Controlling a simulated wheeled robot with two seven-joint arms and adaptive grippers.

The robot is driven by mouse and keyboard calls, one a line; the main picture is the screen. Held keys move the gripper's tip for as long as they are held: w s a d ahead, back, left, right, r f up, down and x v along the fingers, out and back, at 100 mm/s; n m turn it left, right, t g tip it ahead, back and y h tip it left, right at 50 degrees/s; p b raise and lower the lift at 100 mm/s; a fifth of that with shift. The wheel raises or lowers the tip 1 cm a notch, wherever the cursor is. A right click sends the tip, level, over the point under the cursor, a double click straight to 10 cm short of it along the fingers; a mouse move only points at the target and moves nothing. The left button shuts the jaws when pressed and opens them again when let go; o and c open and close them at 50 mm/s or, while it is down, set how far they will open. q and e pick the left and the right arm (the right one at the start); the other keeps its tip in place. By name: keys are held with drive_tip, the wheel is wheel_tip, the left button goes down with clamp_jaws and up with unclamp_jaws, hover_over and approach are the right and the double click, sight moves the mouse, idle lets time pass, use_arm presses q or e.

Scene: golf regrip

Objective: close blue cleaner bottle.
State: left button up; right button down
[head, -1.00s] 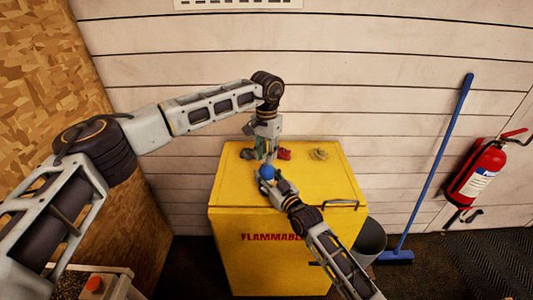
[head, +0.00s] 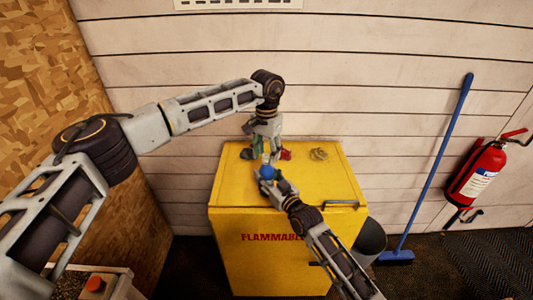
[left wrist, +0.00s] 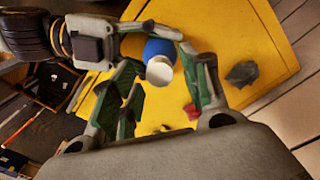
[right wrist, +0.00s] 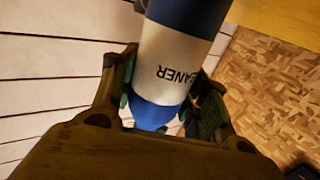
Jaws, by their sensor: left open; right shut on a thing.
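The blue cleaner bottle (head: 267,172) is held above the front of the yellow cabinet top by my right gripper (head: 272,179). In the right wrist view its white label (right wrist: 168,65) reads CLEANER, between the fingers of my right gripper (right wrist: 160,100). A white cap (left wrist: 160,71) sits at the bottle's top in the left wrist view, with the blue body (left wrist: 158,47) behind it. I cannot tell how tightly it is seated. My left gripper (head: 264,148) points down from above. Its fingers are open, on either side of the cap.
The yellow cabinet (head: 315,190) carries a red item (head: 285,155) and a crumpled grey-brown item (head: 318,154) at the back. A blue broom (head: 435,165), a red extinguisher (head: 478,172) and a dark bin (head: 371,240) stand to the right. The wall is close behind.

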use_arm(q)
drive_tip(key=shift+r, duration=2.05)
drive_tip(key=shift+c, duration=0.3)
